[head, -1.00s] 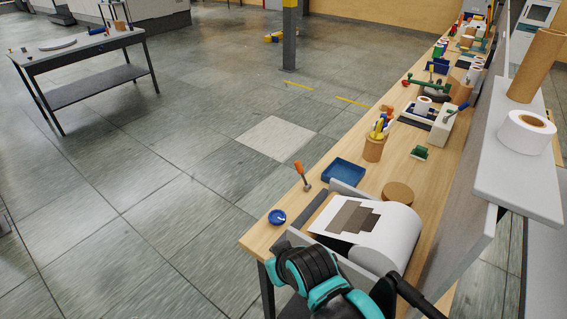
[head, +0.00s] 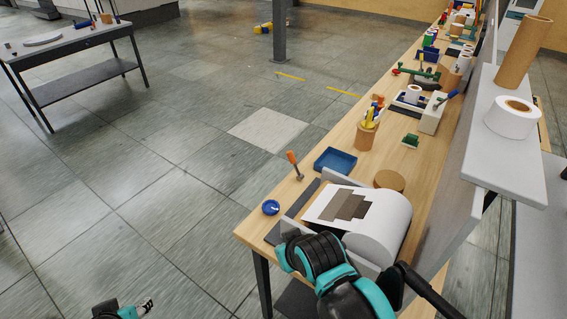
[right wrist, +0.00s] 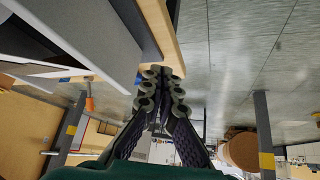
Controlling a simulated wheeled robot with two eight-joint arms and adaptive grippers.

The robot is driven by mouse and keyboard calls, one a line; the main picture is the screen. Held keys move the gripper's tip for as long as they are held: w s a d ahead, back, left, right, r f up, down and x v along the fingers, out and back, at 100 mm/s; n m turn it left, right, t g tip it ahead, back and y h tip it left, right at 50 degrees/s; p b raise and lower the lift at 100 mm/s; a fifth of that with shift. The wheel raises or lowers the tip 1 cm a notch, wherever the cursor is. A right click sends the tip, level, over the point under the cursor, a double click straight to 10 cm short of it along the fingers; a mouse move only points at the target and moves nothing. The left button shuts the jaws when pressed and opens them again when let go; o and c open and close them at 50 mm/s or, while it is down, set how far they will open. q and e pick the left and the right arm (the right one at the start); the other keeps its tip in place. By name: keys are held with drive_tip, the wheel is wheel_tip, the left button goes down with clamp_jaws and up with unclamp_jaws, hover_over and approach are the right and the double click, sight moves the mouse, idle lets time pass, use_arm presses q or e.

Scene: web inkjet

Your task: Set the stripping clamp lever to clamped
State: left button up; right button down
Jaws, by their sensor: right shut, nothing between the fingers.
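An orange-handled lever (head: 293,162) stands near the left edge of the wooden bench, its handle tilted up to the left. It also shows in the right wrist view (right wrist: 89,102). A blue-handled lever (head: 449,96) sits on a pale block farther along the bench. No label shows which is the stripping clamp lever. My right gripper (right wrist: 164,78) is shut and empty beside the bench edge, apart from the orange lever. In the head view its fingers are hidden. My left gripper (head: 143,306) shows only partly at the bottom left, over the floor; its jaws are unclear.
The bench (head: 345,135) carries a white roll (head: 390,229) between grey plates, a blue tray (head: 336,160), a blue round dish (head: 271,208) and a cup of tools (head: 366,137). A grey shelf (head: 510,145) overhangs at right. Floor left of the bench is clear.

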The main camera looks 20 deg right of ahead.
drive_tip(key=w+d+r+n+h+p, duration=0.1)
drive_tip(key=w+d+n+h, duration=0.25)
drive_tip(key=w, duration=0.65)
drive_tip(key=w+d+r+n+h+p, duration=0.2)
drive_tip(key=w+d+n+h, duration=0.15)
drive_tip(key=w, duration=0.65)
drive_tip(key=n+h, duration=0.3)
drive_tip(key=h, duration=0.2)
approach(295, 165)
drive_tip(key=w+a+r, duration=0.1)
drive_tip(key=w+a, duration=0.1)
drive_tip(key=a, duration=0.3)
drive_tip(key=a+f+h, duration=0.1)
drive_tip(key=w+f+n+t+h, duration=0.1)
drive_tip(key=f, duration=0.1)
drive_tip(key=a+f+t+h+p, duration=0.1)
drive_tip(key=shift+w+a+f+n, duration=0.3)
drive_tip(key=shift+w+f, duration=0.1)
drive_tip(key=w+d+r+b, duration=0.1)
drive_tip(key=d+b, duration=0.3)
drive_tip(key=d, duration=0.7)
drive_tip(key=shift+w+r, duration=0.4)
drive_tip(key=shift+w, duration=0.5)
